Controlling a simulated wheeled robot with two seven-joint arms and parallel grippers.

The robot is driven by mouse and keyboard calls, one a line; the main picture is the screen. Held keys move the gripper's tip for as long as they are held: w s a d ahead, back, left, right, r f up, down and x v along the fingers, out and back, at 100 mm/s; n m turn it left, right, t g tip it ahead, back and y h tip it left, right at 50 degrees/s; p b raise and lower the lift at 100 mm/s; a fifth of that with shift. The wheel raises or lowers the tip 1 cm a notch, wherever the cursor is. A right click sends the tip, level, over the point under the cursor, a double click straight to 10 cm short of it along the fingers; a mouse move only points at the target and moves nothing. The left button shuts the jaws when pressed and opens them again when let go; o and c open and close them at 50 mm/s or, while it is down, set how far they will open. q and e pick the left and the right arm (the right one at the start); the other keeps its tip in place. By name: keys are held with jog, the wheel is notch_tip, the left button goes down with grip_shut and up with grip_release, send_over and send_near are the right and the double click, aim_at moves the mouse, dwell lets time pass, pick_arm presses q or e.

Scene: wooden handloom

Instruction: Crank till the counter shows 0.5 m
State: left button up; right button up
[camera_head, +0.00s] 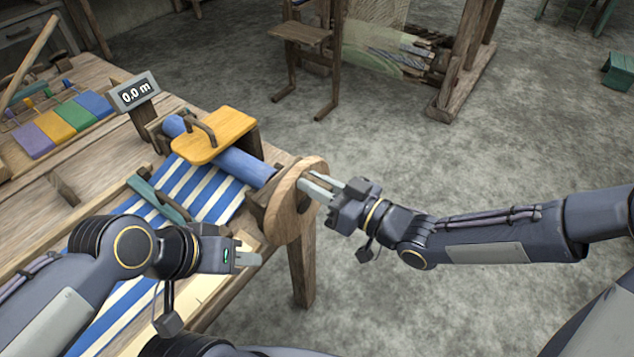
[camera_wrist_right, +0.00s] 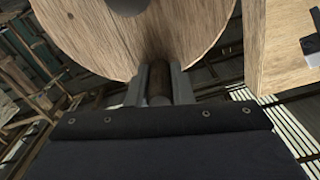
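The counter (camera_head: 136,93) on its post reads 0.0 m. The wooden crank wheel (camera_head: 287,208) stands at the right end of the blue roller (camera_head: 243,165), and it fills the top of the right wrist view (camera_wrist_right: 130,40). My right gripper (camera_head: 318,190) is at the wheel's outer face. In the right wrist view its fingers (camera_wrist_right: 158,88) stand on both sides of the wheel's dark peg handle (camera_wrist_right: 158,84), seemingly closed on it. My left gripper (camera_head: 250,258) is above the front of the loom, away from the wheel; its fingers look close together, with nothing visible between them.
A yellow board (camera_head: 214,135) with a dark handle lies over the roller. Blue and white striped cloth (camera_head: 190,190) runs below it. Coloured blocks (camera_head: 75,117) sit at the left.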

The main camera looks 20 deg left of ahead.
grip_shut()
jog(key=shift+w, duration=0.15)
